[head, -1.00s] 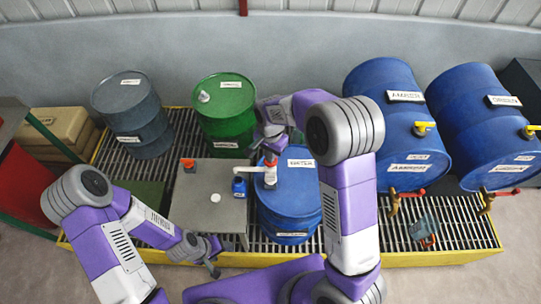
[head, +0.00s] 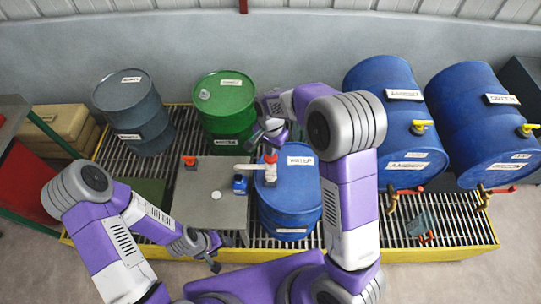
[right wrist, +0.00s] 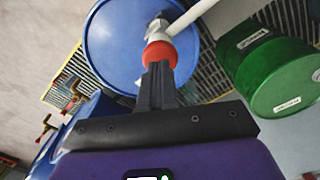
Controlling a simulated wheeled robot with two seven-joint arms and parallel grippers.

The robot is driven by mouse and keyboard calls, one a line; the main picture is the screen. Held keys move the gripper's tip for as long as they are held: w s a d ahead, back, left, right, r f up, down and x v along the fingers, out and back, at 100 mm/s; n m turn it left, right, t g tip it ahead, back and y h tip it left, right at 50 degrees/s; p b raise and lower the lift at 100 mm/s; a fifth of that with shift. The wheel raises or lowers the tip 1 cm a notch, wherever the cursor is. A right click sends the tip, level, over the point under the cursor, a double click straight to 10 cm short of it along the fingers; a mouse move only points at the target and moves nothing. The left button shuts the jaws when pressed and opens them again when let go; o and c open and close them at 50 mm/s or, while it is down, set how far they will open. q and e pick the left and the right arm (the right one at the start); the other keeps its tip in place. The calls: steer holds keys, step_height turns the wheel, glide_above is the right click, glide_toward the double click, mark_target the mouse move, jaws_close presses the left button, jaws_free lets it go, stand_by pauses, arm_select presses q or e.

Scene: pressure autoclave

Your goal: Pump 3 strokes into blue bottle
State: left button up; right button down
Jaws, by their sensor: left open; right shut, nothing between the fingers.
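The blue bottle (head: 239,186) stands upright on a grey metal table, left of a blue drum (head: 290,200). The drum carries a pump (head: 270,174) with a red-orange top and a white body. Its white spout (head: 250,166) reaches left over the bottle. My right gripper (head: 254,146) is shut and empty, just above and left of the pump top. In the right wrist view its closed fingers (right wrist: 158,72) overlap the red-orange part of the pump (right wrist: 158,53); I cannot tell whether they touch. My left gripper (head: 216,254) is open and empty, low in front of the table.
The grey table (head: 205,220) also bears a red-orange item (head: 188,160) and a white disc (head: 216,196). A green drum (head: 224,110) and a dark drum (head: 140,115) stand behind. Two blue drums with taps (head: 385,105) lie at right. Grating edged in yellow (head: 450,254) runs below.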

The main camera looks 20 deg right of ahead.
step_height(320, 180, up, 6)
steer(key=p, duration=0.4)
stand_by(0.3)
steer(key=shift+f, duration=0.1)
